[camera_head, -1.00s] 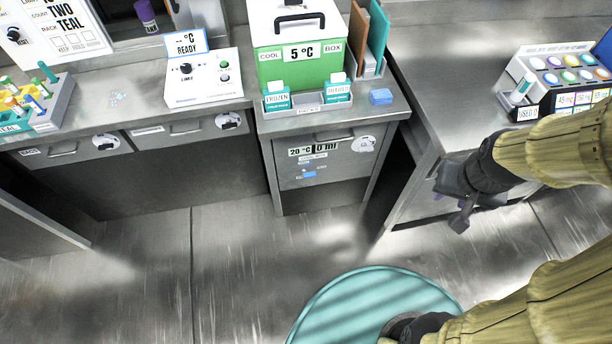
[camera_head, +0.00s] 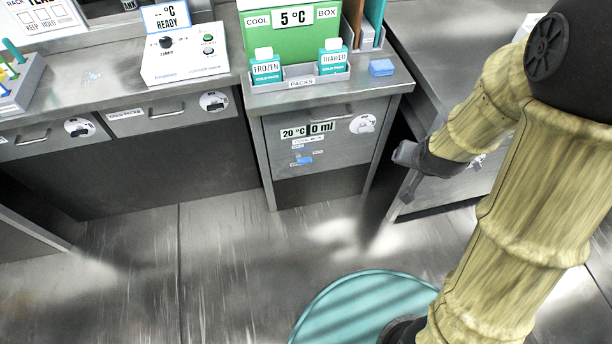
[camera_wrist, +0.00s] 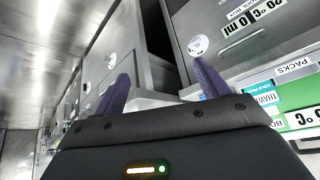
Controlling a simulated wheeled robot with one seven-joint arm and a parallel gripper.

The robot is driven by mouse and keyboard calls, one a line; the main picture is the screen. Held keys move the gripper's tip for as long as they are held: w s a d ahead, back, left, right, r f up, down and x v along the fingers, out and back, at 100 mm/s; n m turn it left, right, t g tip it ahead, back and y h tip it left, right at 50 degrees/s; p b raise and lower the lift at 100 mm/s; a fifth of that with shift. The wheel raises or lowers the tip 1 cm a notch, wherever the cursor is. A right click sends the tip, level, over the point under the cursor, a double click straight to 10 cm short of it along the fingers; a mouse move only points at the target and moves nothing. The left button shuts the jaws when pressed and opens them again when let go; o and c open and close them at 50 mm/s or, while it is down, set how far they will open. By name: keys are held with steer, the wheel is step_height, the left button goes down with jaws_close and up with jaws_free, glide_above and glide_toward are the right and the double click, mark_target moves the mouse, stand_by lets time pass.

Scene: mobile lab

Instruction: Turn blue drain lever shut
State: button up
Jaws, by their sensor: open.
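The small blue drain lever (camera_head: 304,160) is on the front of the grey cabinet (camera_head: 345,158), below the "20 °C" and "0 ml" display (camera_head: 308,130). It looks roughly level, but it is too small to tell its exact setting. My gripper (camera_head: 405,154) is to the right of the cabinet front and apart from the lever. In the wrist view my gripper (camera_wrist: 163,82) has its two dark fingers spread with nothing between them. The display also shows in the wrist view (camera_wrist: 242,44), tilted, at the upper right. I cannot make out the lever there.
Above the cabinet are a green cool box (camera_head: 292,45), cold packs in a tray (camera_head: 300,82) and a blue block (camera_head: 381,68). A metal counter (camera_head: 425,75) stands to the right, across a dark gap. The floor (camera_head: 240,250) before the cabinet is clear.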

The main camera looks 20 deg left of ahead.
mark_target(305, 163)
steer(key=w+a+f+t+y+b, duration=0.1)
steer(key=w+a+f+t+b, duration=0.1)
steer(key=a+f+b, duration=0.5)
steer(key=w+f+n+t+b, duration=0.1)
steer(key=w+f+t+b, duration=0.15)
steer(key=f+b, duration=0.55)
steer(key=w+a+f+t+y+b, duration=0.1)
steer(key=w+a+f+b, duration=0.25)
steer(key=f, duration=0.75)
steer(key=s+a+f+n+t+y+b, duration=0.1)
steer(key=s+a+f+n+y+b, duration=0.1)
steer(key=a+f+b, duration=0.4)
steer(key=s+a+f+n+t+y+b, duration=0.2)
steer(key=a+f+y+b, duration=0.3)
steer(key=f+b, duration=0.4)
steer(key=shift+s+a+f+n+b, duration=0.35)
steer(key=shift+s+a+n+b, duration=0.25)
steer(key=shift+a+n, duration=0.3)
steer(key=b+x, duration=0.6)
steer(key=x, duration=1)
steer(key=shift+w+d, duration=0.1)
steer(key=shift+w, duration=0.1)
steer(key=shift+w+a+r+t+b, duration=0.15)
steer(key=shift+w+a+t+b, duration=0.15)
steer(key=shift+w, duration=0.25)
